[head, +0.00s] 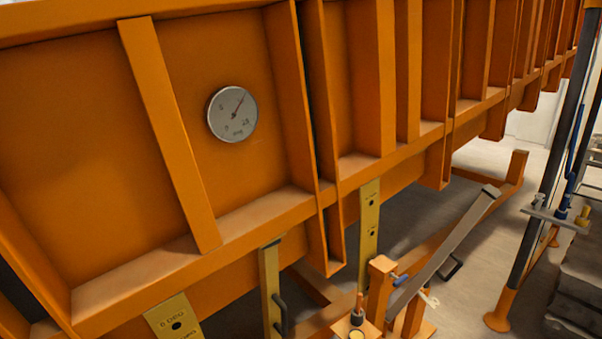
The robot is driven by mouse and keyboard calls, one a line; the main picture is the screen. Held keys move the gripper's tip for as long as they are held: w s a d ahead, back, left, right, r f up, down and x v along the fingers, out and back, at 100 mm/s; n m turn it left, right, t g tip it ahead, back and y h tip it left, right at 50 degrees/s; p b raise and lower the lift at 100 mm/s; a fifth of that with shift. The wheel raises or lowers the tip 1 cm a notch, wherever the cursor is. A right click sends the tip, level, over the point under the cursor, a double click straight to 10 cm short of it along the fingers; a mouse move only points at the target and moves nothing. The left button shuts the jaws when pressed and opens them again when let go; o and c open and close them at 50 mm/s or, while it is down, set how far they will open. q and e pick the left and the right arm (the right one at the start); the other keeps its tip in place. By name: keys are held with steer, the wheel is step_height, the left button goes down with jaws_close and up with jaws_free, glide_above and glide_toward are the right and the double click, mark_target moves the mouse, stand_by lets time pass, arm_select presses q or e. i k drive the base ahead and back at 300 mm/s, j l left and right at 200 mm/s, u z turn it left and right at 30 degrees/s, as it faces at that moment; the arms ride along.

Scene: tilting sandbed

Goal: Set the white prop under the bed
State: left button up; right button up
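The orange bed (222,228) fills the upper part of the head view, its ribbed side sloping from lower left to upper right. No clearly white prop shows. A grey bar (440,252) with a black handle (452,266) lies slanted beside the bed, its far end higher in the picture; I cannot tell whether it is the white prop. A yellow post (269,291) with a black handle stands below the bed's lower edge. Neither of my grippers is in view.
A yellow plate with holes (369,228) and a marked yellow plate (174,318) hang at the bed's lower edge. A round dial (232,114) is on the side. An orange stand (381,290) and a dark post (545,150) are at right. Grey floor (478,262) shows between.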

mark_target(489, 194)
steer(key=i+l, duration=0.3)
steer(key=l, duration=0.15)
steer(key=i+l, duration=0.25)
steer(key=l, duration=0.25)
steer(key=i+l, duration=0.3)
steer(key=l, duration=0.15)
steer(key=i+l, duration=0.3)
steer(key=l, duration=0.15)
steer(key=i+l, duration=0.25)
steer(key=l, duration=0.25)
steer(key=i+l, duration=0.3)
steer(key=l, duration=0.15)
steer(key=z, duration=0.05)
